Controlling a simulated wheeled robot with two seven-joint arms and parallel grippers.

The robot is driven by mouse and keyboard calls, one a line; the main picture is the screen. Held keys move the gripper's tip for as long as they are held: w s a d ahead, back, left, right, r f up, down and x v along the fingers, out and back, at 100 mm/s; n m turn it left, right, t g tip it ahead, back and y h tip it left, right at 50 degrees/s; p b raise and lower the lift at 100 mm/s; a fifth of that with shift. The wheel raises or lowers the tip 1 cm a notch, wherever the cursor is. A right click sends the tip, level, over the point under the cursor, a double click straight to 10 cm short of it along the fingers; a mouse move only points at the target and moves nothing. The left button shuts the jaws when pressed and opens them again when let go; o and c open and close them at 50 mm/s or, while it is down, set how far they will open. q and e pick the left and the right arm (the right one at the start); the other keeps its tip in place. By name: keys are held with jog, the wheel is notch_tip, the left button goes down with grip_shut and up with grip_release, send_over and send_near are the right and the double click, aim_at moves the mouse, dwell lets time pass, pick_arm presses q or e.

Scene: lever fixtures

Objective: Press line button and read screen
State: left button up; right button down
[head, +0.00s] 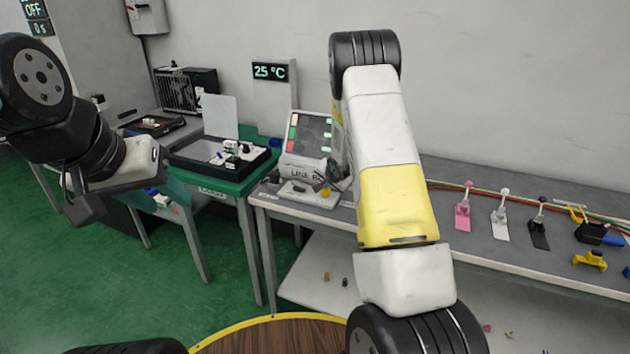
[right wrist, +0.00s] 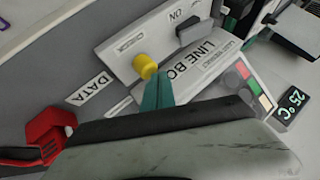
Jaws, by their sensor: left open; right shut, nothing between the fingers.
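The line box (head: 310,140), lettered "LINE B…", stands on the grey bench with a tilted dark screen edged by small coloured tiles. In front of it is a pale plate (head: 305,194) with a yellow button (head: 325,191). In the right wrist view the yellow button (right wrist: 145,66) sits on the plate beside a dark grey switch (right wrist: 193,32) near "ON". My right gripper (right wrist: 157,90) is shut and empty, its teal tips close beside the button; contact cannot be told. My left gripper (head: 88,205) is open and empty, far left, away from the box.
A "25 °C" display (head: 270,72) stands behind. A black tray (head: 220,155) lies on the green table left of the box. Pink (head: 464,208), white (head: 501,215) and black (head: 540,222) levers stand right. A red part (right wrist: 45,132) is near the "DATA" label.

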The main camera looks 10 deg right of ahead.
aim_at(327, 190)
jog(key=shift+f, duration=0.45)
dwell(0.5)
jog(key=shift+r, duration=1)
jog(key=shift+r, duration=0.1)
jog(key=shift+r, duration=2.45)
